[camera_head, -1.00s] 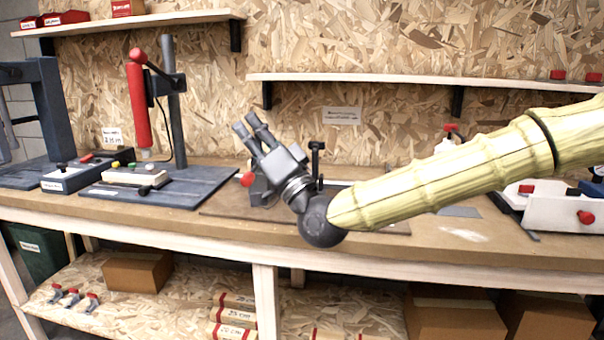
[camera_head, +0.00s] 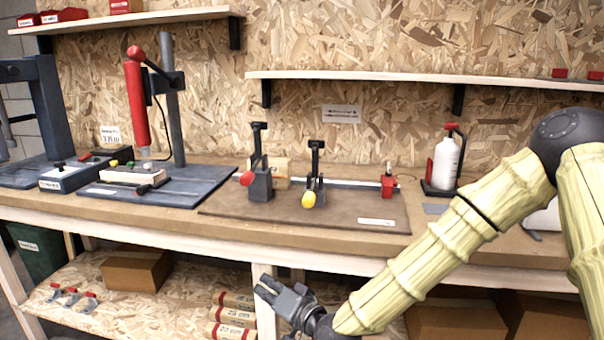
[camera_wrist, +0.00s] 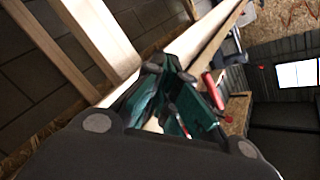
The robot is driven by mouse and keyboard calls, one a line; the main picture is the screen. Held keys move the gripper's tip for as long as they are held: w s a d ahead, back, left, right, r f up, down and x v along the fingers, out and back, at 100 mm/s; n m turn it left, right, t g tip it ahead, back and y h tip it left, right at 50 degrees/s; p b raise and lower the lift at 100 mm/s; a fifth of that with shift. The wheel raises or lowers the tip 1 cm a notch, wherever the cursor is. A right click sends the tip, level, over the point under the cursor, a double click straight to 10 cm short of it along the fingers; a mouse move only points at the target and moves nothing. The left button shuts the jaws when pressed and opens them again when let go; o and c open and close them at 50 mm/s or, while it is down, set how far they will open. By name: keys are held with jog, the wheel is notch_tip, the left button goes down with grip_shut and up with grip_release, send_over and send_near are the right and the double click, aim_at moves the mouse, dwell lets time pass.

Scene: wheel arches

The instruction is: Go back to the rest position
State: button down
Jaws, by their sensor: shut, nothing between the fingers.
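My gripper (camera_head: 267,287) is at the lower middle of the head view, in front of the bench and below the level of its top. Its fingers are together with nothing between them. My arm comes in from the right and slopes down to the left, clear of the fixtures. In the wrist view my gripper (camera_wrist: 168,100) points along a pale wooden beam of the bench, and the picture is tilted.
The workbench (camera_head: 225,228) carries a board with two toggle clamps (camera_head: 258,182) (camera_head: 313,190), one red-handled, one yellow-handled.

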jog(key=s+d+f+g+h, duration=0.1)
jog(key=s+d+f, duration=0.15)
jog(key=f, duration=0.45)
jog(key=s+d+f+g+h, duration=0.2)
jog(key=s+f, duration=0.1)
jog(key=f, duration=0.4)
jog(key=s+d+f+g+h, duration=0.3)
jog(key=s+d+f, duration=0.6)
jog(key=s+f, duration=0.25)
jog(key=s+d+f+g+h, duration=0.35)
jog(key=s+d+f, duration=0.45)
jog(key=s+f, duration=0.35)
jog(key=s+d+f+g+h, duration=0.2)
jog(key=s+d+f+g, duration=0.15)
jog(key=s+d, duration=0.7)
notch_tip(320, 180, up, 19)
jog(key=a+p, duration=0.1)
jog(key=p, duration=1.8)
jog(key=shift+w+r+n+t, duration=0.2)
jog(key=shift+w+n+t, duration=0.1)
jog(key=shift+n, duration=0.1)
